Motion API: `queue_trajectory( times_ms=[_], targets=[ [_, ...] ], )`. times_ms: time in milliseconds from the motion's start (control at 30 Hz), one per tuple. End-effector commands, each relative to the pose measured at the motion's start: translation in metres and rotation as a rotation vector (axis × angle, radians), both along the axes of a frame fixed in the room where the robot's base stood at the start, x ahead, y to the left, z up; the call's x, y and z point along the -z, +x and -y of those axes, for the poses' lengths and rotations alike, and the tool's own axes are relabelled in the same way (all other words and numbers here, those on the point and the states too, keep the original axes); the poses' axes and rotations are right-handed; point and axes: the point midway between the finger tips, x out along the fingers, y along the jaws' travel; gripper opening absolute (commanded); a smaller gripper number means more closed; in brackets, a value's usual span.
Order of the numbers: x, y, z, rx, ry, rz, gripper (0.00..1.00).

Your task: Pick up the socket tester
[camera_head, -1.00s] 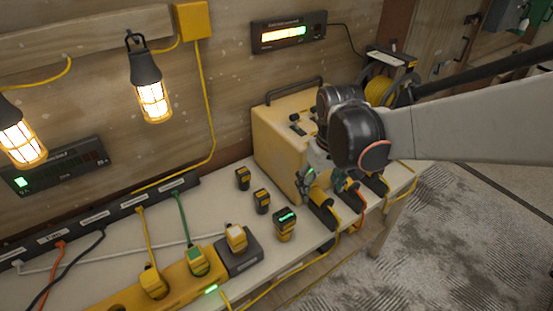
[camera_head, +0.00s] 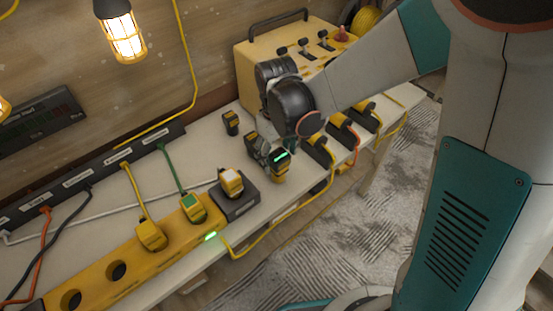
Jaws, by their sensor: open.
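The likely socket tester (camera_head: 280,168) is a small yellow and black block with a lit green display on top. It stands on the pale bench near its front edge. My gripper (camera_head: 268,154) is open and low over the bench, right at the tester's back left side. Its fingers partly cover the tester and the small block behind it. I cannot tell whether they touch the tester.
Two small black and yellow blocks, one (camera_head: 231,122) clear and one (camera_head: 252,140) partly hidden, stand close by. A dark box with a yellow plug (camera_head: 231,183) is to the left. A yellow power strip (camera_head: 95,285), black plugs (camera_head: 318,150) and a yellow machine (camera_head: 250,62) crowd the bench.

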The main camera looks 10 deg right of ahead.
Motion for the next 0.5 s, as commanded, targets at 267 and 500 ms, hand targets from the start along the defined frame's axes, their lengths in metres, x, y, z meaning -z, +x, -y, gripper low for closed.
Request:
queue_trajectory(
  times_ms=[267,500],
  targets=[
    [0.020,0.001,0.003,0.002,0.000,0.000,0.70],
    [0.053,0.002,0.006,0.002,0.000,0.000,0.70]
  ],
)
